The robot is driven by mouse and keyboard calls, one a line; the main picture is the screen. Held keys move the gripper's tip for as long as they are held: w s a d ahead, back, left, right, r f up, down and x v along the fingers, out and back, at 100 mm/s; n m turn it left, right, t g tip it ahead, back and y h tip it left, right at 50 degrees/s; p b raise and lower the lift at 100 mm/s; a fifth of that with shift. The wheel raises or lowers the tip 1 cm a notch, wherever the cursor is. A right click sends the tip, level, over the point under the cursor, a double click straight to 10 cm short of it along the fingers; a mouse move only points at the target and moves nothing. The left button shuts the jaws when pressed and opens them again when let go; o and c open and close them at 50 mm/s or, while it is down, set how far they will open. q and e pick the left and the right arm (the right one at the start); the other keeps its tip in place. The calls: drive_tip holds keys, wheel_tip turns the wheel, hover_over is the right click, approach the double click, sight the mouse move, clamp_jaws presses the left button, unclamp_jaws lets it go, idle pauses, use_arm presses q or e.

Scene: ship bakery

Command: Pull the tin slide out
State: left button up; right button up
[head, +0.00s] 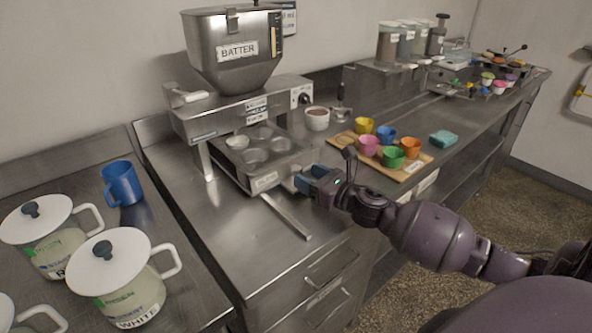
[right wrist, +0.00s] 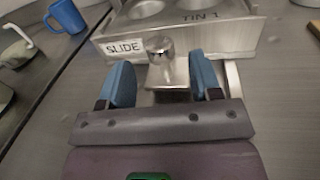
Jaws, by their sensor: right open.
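The tin slide (head: 264,181) is a metal tray with several round cups under the batter hopper (head: 233,50). Its front face, labelled SLIDE, also shows in the right wrist view (right wrist: 226,41), with TIN 1 written on the tin above. A round metal knob (right wrist: 158,48) on a bracket sticks out from that front. My right gripper (head: 310,179) is at the slide's front. In the right wrist view its two blue fingers (right wrist: 160,72) are spread, one on each side of the knob and bracket, with gaps visible. My left gripper is in neither view.
A metal rail (head: 286,216) runs forward over the counter below the slide. A wooden board (head: 413,171) with coloured cups stands right of my gripper. White-lidded jugs (head: 118,277) and a blue mug (head: 122,183) stand left. The counter front is clear.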

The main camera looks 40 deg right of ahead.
sight(301, 173)
drive_tip(key=shift+x, duration=2.35)
clamp_jaws()
